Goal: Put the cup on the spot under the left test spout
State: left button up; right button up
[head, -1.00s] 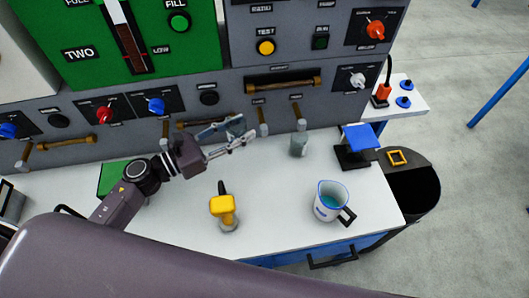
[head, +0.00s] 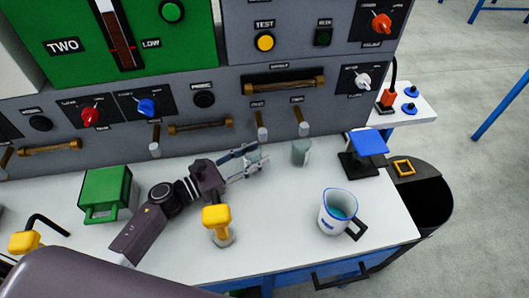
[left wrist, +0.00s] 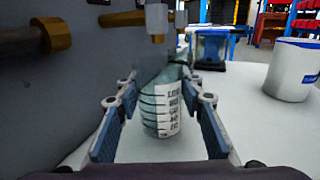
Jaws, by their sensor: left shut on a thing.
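The clear cup with a white scale label (left wrist: 162,112) is between the finger pads of my left gripper (head: 252,160), which is shut on it. It looks upright, just below the left test spout (head: 262,130); I cannot tell whether its base touches the counter. A spout tip (left wrist: 157,22) hangs close above and beyond it in the left wrist view. Another grey clear cup (head: 301,152) stands below the right spout (head: 301,124). The spot under the left spout is hidden by the gripper. My right gripper is not in view.
A yellow-topped tool (head: 217,218) stands close to my left arm. A white jug with blue liquid (head: 336,212) and a blue-topped stand (head: 366,146) are to the right. A green box (head: 105,192) sits left.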

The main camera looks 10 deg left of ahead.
pick_arm(q)
jog(key=x, duration=0.3)
jog(key=shift+w+r, duration=0.1)
jog(key=shift+r, duration=0.05)
jog(key=shift+w+d+f, duration=0.1)
jog(key=shift+d+f, duration=0.1)
jog(key=shift+f, duration=0.65)
jog(key=shift+r, duration=0.1)
jog(key=shift+a, duration=0.1)
jog(key=shift+b, duration=0.35)
jog(key=o, duration=1.2)
jog(key=shift+c, duration=0.2)
